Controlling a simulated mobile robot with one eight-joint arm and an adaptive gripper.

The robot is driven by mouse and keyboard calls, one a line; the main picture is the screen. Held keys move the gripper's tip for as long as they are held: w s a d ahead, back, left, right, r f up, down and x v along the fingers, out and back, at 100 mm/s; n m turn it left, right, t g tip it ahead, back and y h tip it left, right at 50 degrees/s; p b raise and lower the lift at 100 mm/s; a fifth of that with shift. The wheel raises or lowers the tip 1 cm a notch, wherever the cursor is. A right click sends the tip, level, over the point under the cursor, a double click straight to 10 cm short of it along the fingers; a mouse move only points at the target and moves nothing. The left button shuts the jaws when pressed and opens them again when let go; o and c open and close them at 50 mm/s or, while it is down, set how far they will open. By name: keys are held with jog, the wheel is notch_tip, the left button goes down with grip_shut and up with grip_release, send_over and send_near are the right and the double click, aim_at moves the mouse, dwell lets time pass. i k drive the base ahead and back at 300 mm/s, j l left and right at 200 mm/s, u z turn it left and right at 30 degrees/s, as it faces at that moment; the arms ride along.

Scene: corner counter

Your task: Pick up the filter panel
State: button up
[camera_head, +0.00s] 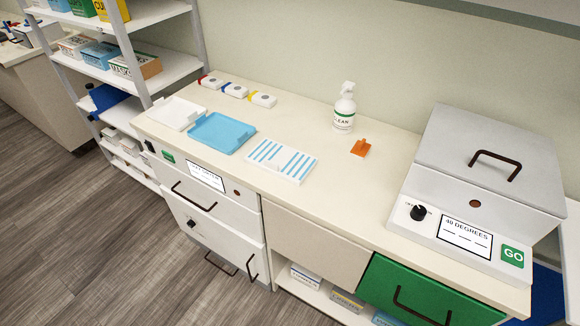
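A flat white panel with blue stripes (282,160), which looks like the filter panel, lies on the corner counter (330,205) near its front edge. It lies just right of a blue tray (221,133), with a narrow gap between them. Nothing rests on the striped panel and all of its top shows. My gripper is not in view.
A white tray (176,113) and several small white boxes (234,90) are at the counter's left. A spray bottle (344,108) and an orange piece (360,147) stand right of the panel. A grey lidded machine (482,175) fills the right end. Shelves (130,70) stand at left.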

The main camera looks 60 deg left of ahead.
aim_at(289, 164)
jog(key=u, duration=2.3)
